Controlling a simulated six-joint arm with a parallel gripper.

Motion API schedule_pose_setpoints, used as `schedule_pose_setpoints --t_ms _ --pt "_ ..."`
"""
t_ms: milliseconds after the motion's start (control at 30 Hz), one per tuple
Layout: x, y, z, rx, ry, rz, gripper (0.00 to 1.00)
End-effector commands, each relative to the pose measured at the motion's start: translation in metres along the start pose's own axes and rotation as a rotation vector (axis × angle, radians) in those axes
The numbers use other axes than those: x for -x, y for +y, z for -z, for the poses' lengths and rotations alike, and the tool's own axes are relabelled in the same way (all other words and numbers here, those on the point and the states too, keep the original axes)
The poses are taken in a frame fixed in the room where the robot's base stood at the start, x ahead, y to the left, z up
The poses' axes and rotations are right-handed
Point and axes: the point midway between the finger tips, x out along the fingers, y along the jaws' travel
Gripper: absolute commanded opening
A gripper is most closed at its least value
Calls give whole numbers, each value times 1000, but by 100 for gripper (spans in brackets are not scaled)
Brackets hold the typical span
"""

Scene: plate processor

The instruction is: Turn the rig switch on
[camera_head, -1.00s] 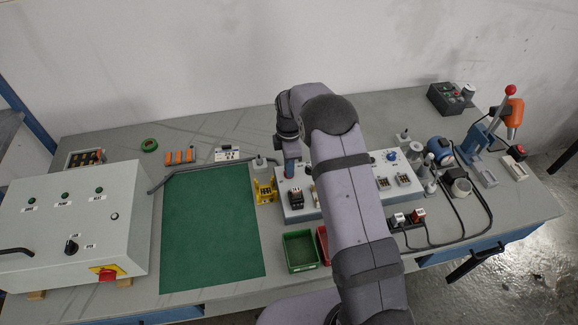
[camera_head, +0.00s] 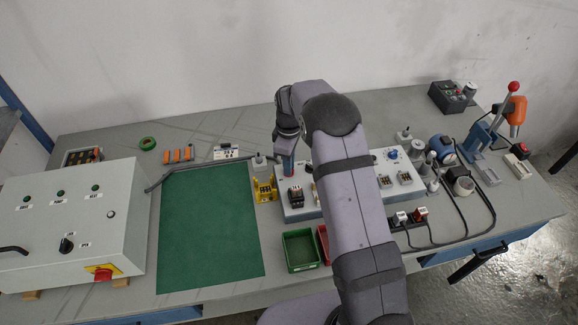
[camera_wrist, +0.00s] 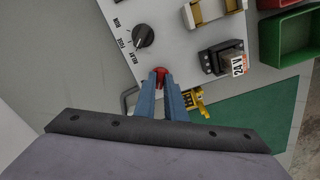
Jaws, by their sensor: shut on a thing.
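The rig is a pale grey panel box, seen in the head view (camera_head: 308,207) and the wrist view (camera_wrist: 175,45). In the wrist view a small red part (camera_wrist: 160,71), which looks like the rig switch, sits at the panel's edge. My gripper (camera_wrist: 161,78) has its blue fingers closed around it. The fingers hide most of the red part, so its position cannot be read. In the head view my gripper (camera_head: 289,168) reaches down at the rig's left end, and my arm covers the middle of the rig.
A black selector knob (camera_wrist: 143,36) and a relay labelled 24V (camera_wrist: 222,60) are close by on the panel. A yellow part (camera_head: 264,189) stands left of the rig. Green (camera_head: 300,250) and red (camera_head: 323,243) bins sit in front. The green mat (camera_head: 210,230) is clear.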

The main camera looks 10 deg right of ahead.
Motion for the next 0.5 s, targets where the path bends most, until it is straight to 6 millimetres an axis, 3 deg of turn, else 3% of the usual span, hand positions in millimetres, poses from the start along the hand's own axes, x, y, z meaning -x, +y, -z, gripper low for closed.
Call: schedule_pose_setpoints --t_ms 500 --pt "0 1 1 -489 2 -2 0"
